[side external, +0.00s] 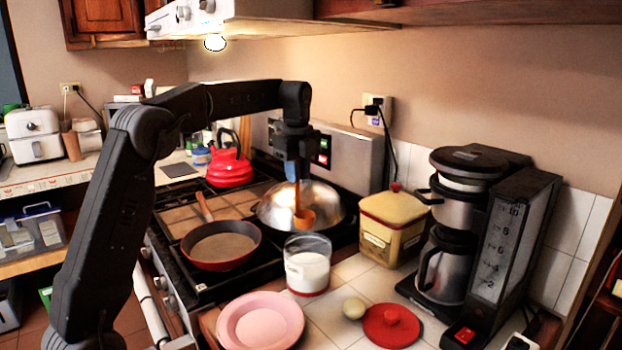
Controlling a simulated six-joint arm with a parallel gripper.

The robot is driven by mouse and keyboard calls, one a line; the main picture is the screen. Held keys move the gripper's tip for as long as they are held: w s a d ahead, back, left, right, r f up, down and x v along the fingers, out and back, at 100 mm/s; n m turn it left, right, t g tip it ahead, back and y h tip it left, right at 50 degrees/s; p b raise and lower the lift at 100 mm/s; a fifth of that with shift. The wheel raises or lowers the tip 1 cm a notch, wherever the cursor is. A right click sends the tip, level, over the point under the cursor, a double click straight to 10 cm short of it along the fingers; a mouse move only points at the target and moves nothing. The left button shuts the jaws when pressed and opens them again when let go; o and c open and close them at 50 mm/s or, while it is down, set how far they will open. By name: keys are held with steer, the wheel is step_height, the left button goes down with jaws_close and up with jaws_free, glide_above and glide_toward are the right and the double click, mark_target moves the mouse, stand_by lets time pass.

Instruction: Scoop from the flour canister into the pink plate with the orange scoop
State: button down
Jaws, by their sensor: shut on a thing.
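The orange scoop (304,217) hangs upright, bowl down, from my gripper (293,172). My gripper is shut on the scoop's handle. The scoop shows in front of the metal wok, just above and behind the flour canister. The flour canister (307,264) is a clear glass jar with white flour in its lower part and an open top. The pink plate (261,321) lies on the tiled counter at the front, left of and nearer than the canister. Whether the scoop's bowl holds any flour cannot be told.
A yellow canister (392,228) and a coffee maker (466,245) stand at the right. A wok (331,212), frying pan (220,245) and red kettle (230,167) sit on the stove.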

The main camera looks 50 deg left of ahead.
steer(key=shift+f, duration=5.7)
steer(key=shift+d+f, duration=0.5)
steer(key=shift+f, duration=1.25)
step_height(320, 180, up, 12)
glide_above(298, 210)
steer(key=d, duration=0.2)
steer(key=shift+w+a+r, duration=0.15)
steer(key=shift+a, duration=0.05)
steer(key=shift+a+r, duration=0.15)
steer(key=shift+r, duration=0.85)
steer(key=shift+a+r, duration=0.15)
steer(key=shift+r, duration=0.8)
steer(key=shift+d, duration=0.1)
